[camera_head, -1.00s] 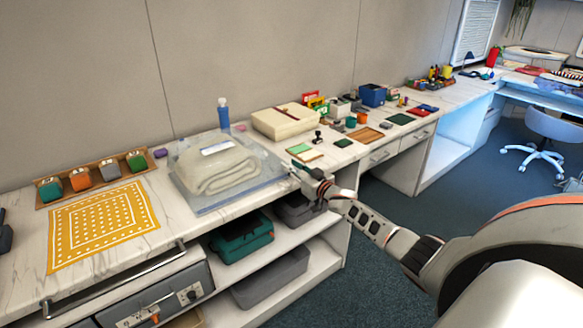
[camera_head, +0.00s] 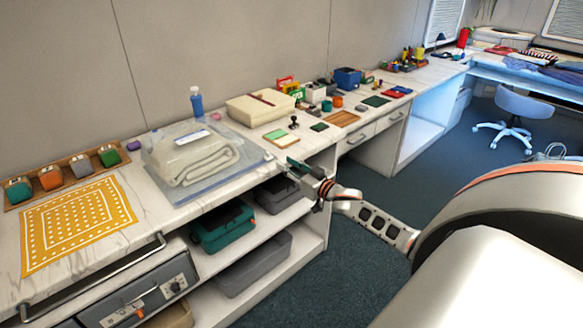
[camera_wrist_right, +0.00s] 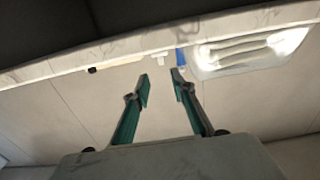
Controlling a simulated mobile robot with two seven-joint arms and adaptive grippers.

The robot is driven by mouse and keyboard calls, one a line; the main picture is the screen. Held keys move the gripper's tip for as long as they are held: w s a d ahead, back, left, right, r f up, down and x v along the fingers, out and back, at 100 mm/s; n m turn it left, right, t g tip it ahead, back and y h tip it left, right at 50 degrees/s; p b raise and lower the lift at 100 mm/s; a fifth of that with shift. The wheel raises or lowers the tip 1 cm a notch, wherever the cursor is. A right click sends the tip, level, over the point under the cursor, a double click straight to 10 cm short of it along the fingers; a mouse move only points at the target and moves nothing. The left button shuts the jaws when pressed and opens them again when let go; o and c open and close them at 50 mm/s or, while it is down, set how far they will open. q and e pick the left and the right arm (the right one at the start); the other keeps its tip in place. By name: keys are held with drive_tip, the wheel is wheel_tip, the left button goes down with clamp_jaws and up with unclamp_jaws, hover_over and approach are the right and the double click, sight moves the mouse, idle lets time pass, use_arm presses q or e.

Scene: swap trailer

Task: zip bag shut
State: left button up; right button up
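A clear plastic bag (camera_head: 232,168) lies flat on the marble counter with a folded white towel (camera_head: 205,158) inside it. A small white label (camera_head: 192,137) shows on its top. Whether its seal is open or closed cannot be told. The bag also shows at the upper right of the right wrist view (camera_wrist_right: 243,55). My right gripper (camera_head: 291,163) is just off the counter's front edge, to the right of the bag and apart from it. In the right wrist view its two green-padded fingers (camera_wrist_right: 160,85) are spread with nothing between them. My left gripper is not in view.
A blue bottle (camera_head: 196,104) stands behind the bag and a cream box (camera_head: 258,108) lies to its right. A yellow patterned cloth (camera_head: 76,222) and a wooden tray (camera_head: 90,165) of coloured containers are at the left. Open shelves with bins (camera_head: 222,228) are below the counter.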

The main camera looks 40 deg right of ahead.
drive_tip(key=shift+s, duration=0.95)
drive_tip(key=s+a+f+n+g+y, duration=0.1)
drive_tip(key=s+a+f+g, duration=0.1)
drive_tip(key=s+a+f, duration=0.65)
drive_tip(key=s+a+f+n+g, duration=0.1)
drive_tip(key=s+a+f+g, duration=0.1)
drive_tip(key=s+a+f, duration=0.6)
drive_tip(key=s+a+f+n+g, duration=0.1)
drive_tip(key=s+a+f, duration=0.1)
drive_tip(key=s+a, duration=0.5)
drive_tip(key=s+a+f+n+g+y, duration=0.1)
drive_tip(key=s+a+f+g, duration=0.1)
drive_tip(key=s+a, duration=0.6)
drive_tip(key=a+f, duration=0.1)
drive_tip(key=a, duration=0.2)
drive_tip(key=shift+f, duration=0.35)
drive_tip(key=shift+s, duration=0.1)
